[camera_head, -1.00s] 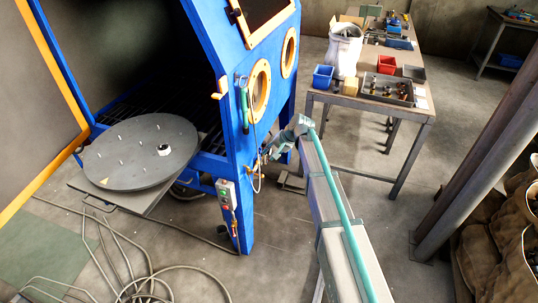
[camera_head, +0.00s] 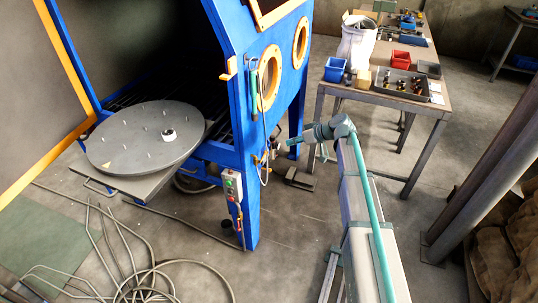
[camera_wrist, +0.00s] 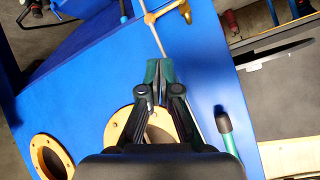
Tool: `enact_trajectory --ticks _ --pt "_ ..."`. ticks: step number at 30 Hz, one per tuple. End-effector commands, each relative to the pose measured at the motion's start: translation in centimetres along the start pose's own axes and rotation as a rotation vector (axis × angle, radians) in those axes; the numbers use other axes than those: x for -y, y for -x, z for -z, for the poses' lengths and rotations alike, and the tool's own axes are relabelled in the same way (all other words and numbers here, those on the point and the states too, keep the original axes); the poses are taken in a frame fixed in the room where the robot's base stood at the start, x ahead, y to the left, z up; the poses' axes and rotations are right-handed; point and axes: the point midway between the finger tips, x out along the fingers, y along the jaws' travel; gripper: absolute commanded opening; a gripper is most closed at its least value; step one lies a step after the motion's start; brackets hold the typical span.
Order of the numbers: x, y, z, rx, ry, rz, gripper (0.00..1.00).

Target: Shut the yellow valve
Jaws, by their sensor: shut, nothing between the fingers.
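A small yellow valve handle (camera_wrist: 165,11) shows at the top of the wrist view, by a thin grey pipe on the blue cabinet panel. In the head view, a small yellow-brass fitting (camera_head: 257,160) sits on the cabinet's side by the hose; its handle is too small to read. My gripper (camera_wrist: 160,63) is shut and empty, its fingertips below the yellow handle in the wrist view and apart from it. In the head view my gripper (camera_head: 288,143) is in the air just right of the fitting.
The blue blast cabinet (camera_head: 243,110) has round yellow-ringed ports. A control box (camera_head: 231,185) hangs on its front post. A round turntable (camera_head: 145,136) stands out at left. A workbench (camera_head: 440,112) with bins is behind my arm. Hoses lie on the floor.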

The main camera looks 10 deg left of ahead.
Motion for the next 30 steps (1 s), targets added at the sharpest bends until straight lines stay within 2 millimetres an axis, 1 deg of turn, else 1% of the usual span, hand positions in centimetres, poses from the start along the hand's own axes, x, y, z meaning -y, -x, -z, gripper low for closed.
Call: enact_trajectory --ticks 1,3,7,11,16,20,30 --pt "0.4 0.1 0.3 -0.013 0.089 0.011 0.00" --pt "0.8 0.1 0.5 -0.028 0.211 0.022 0.00" --pt "1.0 0.1 0.8 -0.044 0.377 0.030 0.00" --pt "1.1 0.0 0.8 -0.045 0.462 0.029 0.00" --pt "1.1 -1.0 0.8 -0.044 0.481 0.030 0.00" --pt "1.2 -2.8 1.0 -0.044 0.480 0.031 0.00" --pt "1.4 -9.4 1.4 -0.043 0.478 0.031 0.00"
